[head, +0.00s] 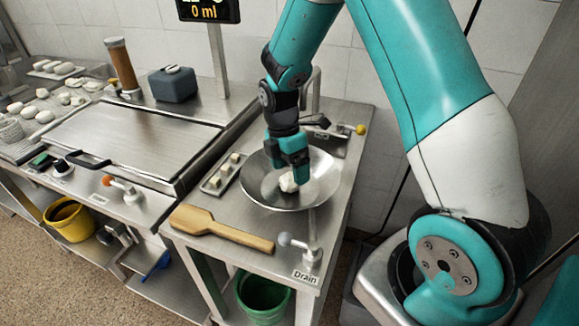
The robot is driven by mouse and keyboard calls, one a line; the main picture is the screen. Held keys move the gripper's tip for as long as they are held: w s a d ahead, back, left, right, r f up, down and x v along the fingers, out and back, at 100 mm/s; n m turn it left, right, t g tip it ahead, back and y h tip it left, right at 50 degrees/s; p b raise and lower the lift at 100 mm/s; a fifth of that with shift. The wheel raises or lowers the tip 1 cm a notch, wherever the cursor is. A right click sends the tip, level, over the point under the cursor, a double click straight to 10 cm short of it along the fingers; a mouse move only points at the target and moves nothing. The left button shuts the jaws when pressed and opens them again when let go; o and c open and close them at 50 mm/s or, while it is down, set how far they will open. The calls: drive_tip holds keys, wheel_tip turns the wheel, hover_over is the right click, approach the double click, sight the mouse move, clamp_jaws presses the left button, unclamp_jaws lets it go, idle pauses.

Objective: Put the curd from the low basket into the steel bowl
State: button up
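The steel bowl (262,190) is wide and shallow and is set on the steel counter near the wall. My gripper (292,174) points down over the bowl's middle. A white lump of curd (289,184) shows right at the fingertips, inside the bowl's outline. The fingers hide part of it, and I cannot tell whether they grip it or whether it rests on the bowl. A pale perforated basket (10,131) stands at the far left edge; whether it is the low basket I cannot tell.
A wooden paddle (222,230) lies in front of the bowl. A small tray (221,174) with pale cubes sits left of it. A drain lever (300,246) and a tap (318,121) are close by. A flat steel lid (130,140) lies further left, beside several white lumps (45,116).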

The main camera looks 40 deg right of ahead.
sight(289, 174)
idle(0.5)
drive_tip(key=p+v, duration=0.3)
drive_tip(key=s+p+v, duration=0.1)
drive_tip(key=p+v, duration=0.2)
drive_tip(key=v, duration=0.1)
drive_tip(key=shift+s+r+p, duration=0.2)
drive_tip(key=shift+s+p, duration=0.05)
drive_tip(key=shift+p, duration=0.05)
drive_tip(key=shift+f, duration=0.1)
